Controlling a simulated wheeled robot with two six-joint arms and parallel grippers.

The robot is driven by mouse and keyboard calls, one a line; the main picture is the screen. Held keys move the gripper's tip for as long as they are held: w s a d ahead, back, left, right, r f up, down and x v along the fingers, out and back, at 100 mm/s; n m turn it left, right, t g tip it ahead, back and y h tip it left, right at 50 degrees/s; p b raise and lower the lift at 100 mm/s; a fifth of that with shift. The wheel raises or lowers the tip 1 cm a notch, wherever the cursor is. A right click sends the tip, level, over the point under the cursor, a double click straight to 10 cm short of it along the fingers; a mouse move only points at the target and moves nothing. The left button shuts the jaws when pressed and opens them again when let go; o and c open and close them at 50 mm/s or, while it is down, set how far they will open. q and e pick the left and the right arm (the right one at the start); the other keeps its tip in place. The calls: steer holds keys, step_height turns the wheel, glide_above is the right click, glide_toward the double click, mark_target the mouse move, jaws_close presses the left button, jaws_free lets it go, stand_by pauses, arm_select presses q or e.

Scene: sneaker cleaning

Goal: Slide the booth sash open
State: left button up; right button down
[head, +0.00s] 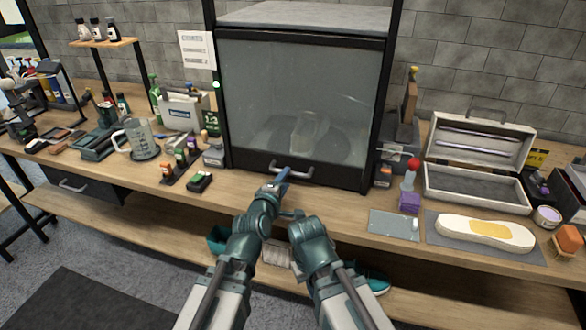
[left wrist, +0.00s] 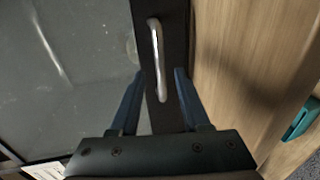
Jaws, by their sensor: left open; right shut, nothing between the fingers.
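The booth sash (head: 300,100) is a glass pane in a black frame at the middle of the head view, and it is down. Its silver handle (head: 291,172) is on the bottom rail; it also shows in the left wrist view (left wrist: 157,58). My left gripper (head: 283,177) is at the handle. In the left wrist view its two blue fingers (left wrist: 160,80) are open, with the lower end of the handle between or just beyond their tips; contact cannot be told. My right gripper (head: 292,213) is shut and empty, below the bench's front edge. A pale shoe (head: 310,130) shows dimly behind the glass.
Left of the booth stand a measuring jug (head: 137,140), a rack of small bottles (head: 181,162) and a dark block (head: 199,182). Right are a red-knobbed tool (head: 411,174), an open case (head: 475,190) and an insole (head: 484,232). A teal shoe (head: 374,280) is on the lower shelf.

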arm_select(q)
steer(key=b+x, duration=0.1)
steer(key=x, duration=0.4)
steer(key=shift+w, duration=0.2)
jaws_close()
steer(key=shift+s, duration=0.1)
stand_by(1.1)
